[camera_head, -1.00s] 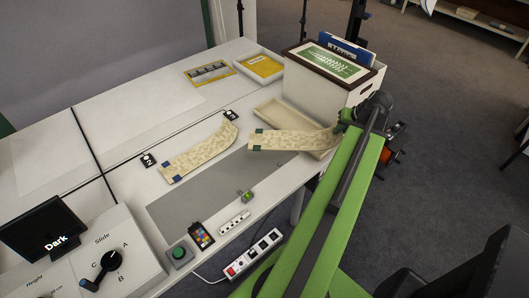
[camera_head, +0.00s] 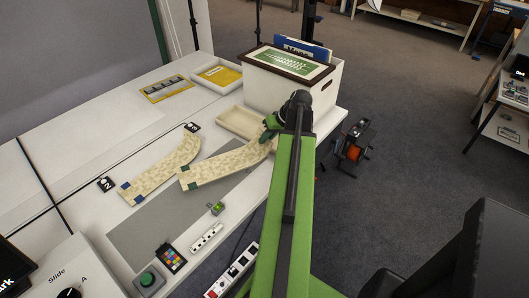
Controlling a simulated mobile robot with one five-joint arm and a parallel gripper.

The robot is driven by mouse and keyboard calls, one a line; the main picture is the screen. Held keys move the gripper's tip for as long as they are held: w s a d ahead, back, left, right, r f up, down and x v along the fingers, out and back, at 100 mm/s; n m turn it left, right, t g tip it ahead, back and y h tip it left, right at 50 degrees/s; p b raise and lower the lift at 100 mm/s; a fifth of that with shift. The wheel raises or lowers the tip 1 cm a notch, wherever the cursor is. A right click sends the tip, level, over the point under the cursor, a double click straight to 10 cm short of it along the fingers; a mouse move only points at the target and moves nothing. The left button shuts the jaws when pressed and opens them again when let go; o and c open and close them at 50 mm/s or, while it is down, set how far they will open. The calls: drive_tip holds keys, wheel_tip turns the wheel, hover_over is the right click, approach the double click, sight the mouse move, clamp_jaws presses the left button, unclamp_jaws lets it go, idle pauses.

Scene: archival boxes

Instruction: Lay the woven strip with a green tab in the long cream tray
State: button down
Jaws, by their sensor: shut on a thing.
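A long pale woven strip (camera_head: 225,165) hangs from my gripper (camera_head: 268,134), which is shut on its right end. Its free left end carries small dark green tabs and sits over the grey mat, beside the other strip. I cannot tell whether that end touches the mat. The long cream tray (camera_head: 236,120) lies just behind the held strip, in front of the white box. My gripper is at the tray's right end and hides part of it. The tray's visible inside looks empty. A second woven strip (camera_head: 162,168) with a blue tab lies on the table to the left.
A white box (camera_head: 291,88) with a dark-rimmed top stands behind the tray. A yellow-lined tray (camera_head: 218,76) is at the back. Number markers (camera_head: 106,184) lie near the second strip. A colour card (camera_head: 171,257) and a green button (camera_head: 148,280) are at the front.

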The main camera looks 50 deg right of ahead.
wheel_tip(320, 180, down, 4)
drive_tip(key=b, duration=0.4)
drive_tip(key=shift+f, duration=0.2)
drive_tip(key=shift+r, duration=0.25)
drive_tip(key=shift+f, duration=0.2)
drive_tip(key=c, duration=1.5)
unclamp_jaws()
drive_tip(key=shift+r, duration=0.15)
drive_tip(key=p+v, duration=1)
drive_tip(key=v, duration=0.2)
